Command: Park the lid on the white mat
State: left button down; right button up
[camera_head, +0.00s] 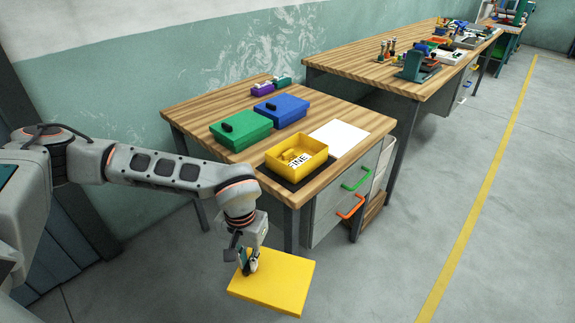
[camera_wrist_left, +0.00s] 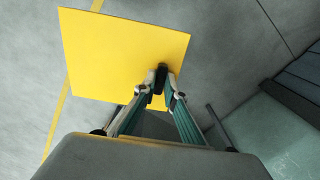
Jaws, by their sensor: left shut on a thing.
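My left gripper (camera_head: 249,262) is shut on the dark knob of a flat yellow lid (camera_head: 279,284). It holds the lid over the floor in front of the near workbench, clear of the bench. In the left wrist view the two fingers (camera_wrist_left: 160,80) pinch the knob near one edge of the lid (camera_wrist_left: 115,50). The white mat (camera_head: 339,138) lies bare on the near workbench, right of an open yellow box (camera_head: 296,157). The box stands on a dark mat (camera_head: 292,184) and has lettering inside. My right gripper is not in view.
A green box (camera_head: 241,128) and a blue box (camera_head: 282,109), both lidded, stand left of and behind the yellow box on the workbench (camera_head: 208,98). Small purple and green boxes (camera_head: 263,88) are at the back. Green and orange drawer handles (camera_head: 350,206) stick out from the bench front.

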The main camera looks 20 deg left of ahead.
aim_at(337, 135)
jog(key=i+l+u, duration=0.1)
jog(key=u, duration=0.35)
jog(key=l+u, duration=0.15)
jog(key=u, duration=0.25)
jog(key=i+l+u, duration=0.1)
jog(key=l+u, duration=0.15)
jog(key=l, duration=0.15)
jog(key=i+l+u, duration=0.1)
jog(key=l+u, duration=0.15)
jog(key=l, duration=0.15)
jog(key=l+u, duration=0.25)
jog(key=l, duration=0.55)
jog(key=l+u, duration=0.1)
jog(key=l, duration=1.6)
